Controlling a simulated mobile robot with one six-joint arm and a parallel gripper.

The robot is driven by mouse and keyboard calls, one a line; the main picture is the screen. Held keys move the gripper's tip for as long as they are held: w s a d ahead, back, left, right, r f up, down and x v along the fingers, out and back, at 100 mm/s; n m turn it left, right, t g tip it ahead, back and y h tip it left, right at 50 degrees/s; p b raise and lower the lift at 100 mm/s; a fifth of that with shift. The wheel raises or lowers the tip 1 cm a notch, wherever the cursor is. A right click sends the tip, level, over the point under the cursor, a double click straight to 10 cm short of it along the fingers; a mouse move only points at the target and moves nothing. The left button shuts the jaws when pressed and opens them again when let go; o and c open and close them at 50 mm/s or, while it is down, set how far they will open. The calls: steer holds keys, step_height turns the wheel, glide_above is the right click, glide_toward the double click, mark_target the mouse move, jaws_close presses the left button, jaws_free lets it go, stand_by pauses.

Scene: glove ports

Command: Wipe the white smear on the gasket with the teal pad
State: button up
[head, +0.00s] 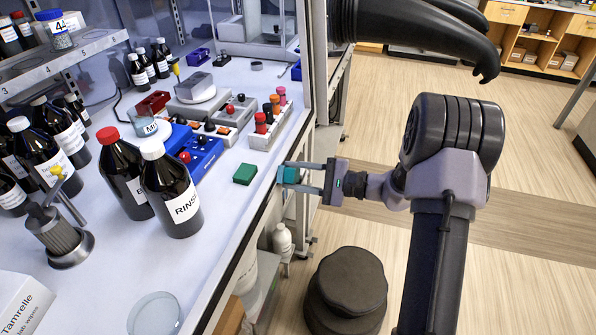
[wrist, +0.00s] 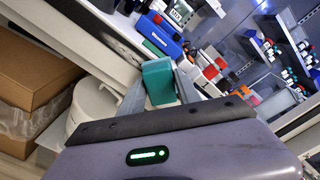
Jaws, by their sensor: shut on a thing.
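My gripper (head: 287,175) is shut on the teal pad (head: 290,174) at the bench's front edge. The wrist view also shows the pad (wrist: 158,83) between the fingers. A separate dark green block (head: 245,174) lies on the bench just left of the gripper. A black glove (head: 425,28) sticks out at the top from a dark ring (head: 342,20), which may be the gasket. The gripper is well below and left of this ring. I cannot make out a white smear in either view.
The white bench (head: 225,215) holds brown bottles (head: 172,190), a blue block (head: 203,155) and a rack with coloured caps (head: 270,122). A glass-sided enclosure (head: 255,25) stands at the back. A dark round stool (head: 350,280) is below the gripper. The wooden floor right is mostly clear.

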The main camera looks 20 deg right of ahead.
mark_target(265, 205)
steer(key=shift+s+a+b, duration=0.5)
steer(key=shift+s+a, duration=0.55)
steer(key=shift+s, duration=0.4)
steer(key=shift+s+a+b, duration=0.45)
steer(key=shift+s+a, duration=0.55)
steer(key=shift+s, duration=0.4)
steer(key=shift+s+a+b, duration=0.5)
steer(key=shift+s+a, duration=0.55)
steer(key=shift+s, duration=0.4)
steer(key=shift+b+v, duration=0.4)
steer(key=shift+v, duration=2.6)
steer(key=shift+d, duration=0.15)
steer(key=v, duration=0.2)
steer(key=shift+s+d, duration=0.25)
